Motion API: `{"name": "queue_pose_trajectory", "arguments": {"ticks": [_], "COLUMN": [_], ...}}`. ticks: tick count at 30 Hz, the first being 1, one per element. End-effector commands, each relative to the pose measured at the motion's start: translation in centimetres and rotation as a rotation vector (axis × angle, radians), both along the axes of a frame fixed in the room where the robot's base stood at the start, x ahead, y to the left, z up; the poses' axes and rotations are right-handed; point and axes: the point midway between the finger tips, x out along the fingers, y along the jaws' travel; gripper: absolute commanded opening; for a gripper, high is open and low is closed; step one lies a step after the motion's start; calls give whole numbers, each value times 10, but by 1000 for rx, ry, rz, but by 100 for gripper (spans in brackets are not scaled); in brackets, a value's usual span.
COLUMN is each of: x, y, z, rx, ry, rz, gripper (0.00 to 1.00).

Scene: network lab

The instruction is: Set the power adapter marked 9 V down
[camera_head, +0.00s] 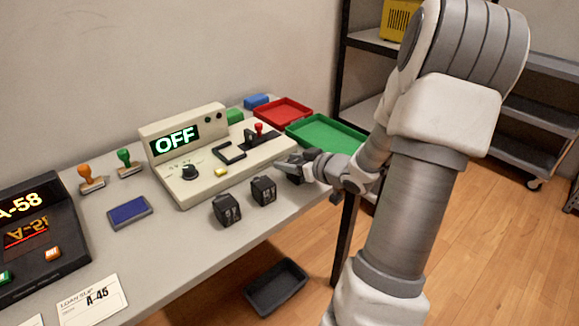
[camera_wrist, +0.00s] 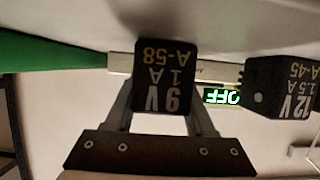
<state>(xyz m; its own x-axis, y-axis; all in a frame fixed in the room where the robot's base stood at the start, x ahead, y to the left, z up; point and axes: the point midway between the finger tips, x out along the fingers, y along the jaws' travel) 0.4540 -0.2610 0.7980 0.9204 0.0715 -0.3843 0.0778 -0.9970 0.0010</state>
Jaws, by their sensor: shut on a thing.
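The black power adapter marked 9 V, 1 A, A-58 (camera_wrist: 163,82) is between the two fingers of my gripper (camera_wrist: 163,100) in the wrist view, which shows the scene upside down. My gripper (camera_head: 303,163) is shut on it. In the head view it is low at the table's front edge, right of the other adapters, with the held adapter (camera_head: 295,177) partly hidden by the fingers. I cannot tell whether its base touches the table. A black adapter marked 12 V, 1.5 A, A-45 (camera_wrist: 282,88) stands close beside it.
Two black adapters (camera_head: 263,190) (camera_head: 227,209) stand on the table (camera_head: 180,238) before a beige tester (camera_head: 205,183) reading OFF. A green tray (camera_head: 325,135) and red tray (camera_head: 283,113) lie behind. A dark display (camera_head: 38,225) reads A-58; a loan slip (camera_head: 92,300) reads A-45.

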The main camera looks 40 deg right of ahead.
Motion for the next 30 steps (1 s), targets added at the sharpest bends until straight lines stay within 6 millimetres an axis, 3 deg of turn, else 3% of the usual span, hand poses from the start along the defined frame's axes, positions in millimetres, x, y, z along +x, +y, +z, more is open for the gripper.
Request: {"name": "queue_pose_trajectory", "arguments": {"ticks": [9, 10, 15, 26, 30], "x": [0, 0, 0, -1, -20], "y": [0, 1, 0, 0, -2], "z": [-2, -2, -2, 4, 14], "rx": [0, 0, 0, -1, -1], "ry": [-1, -1, -1, 0, 1], "rz": [1, 1, 1, -1, -2], "gripper": [0, 56, 85, 85, 85]}}
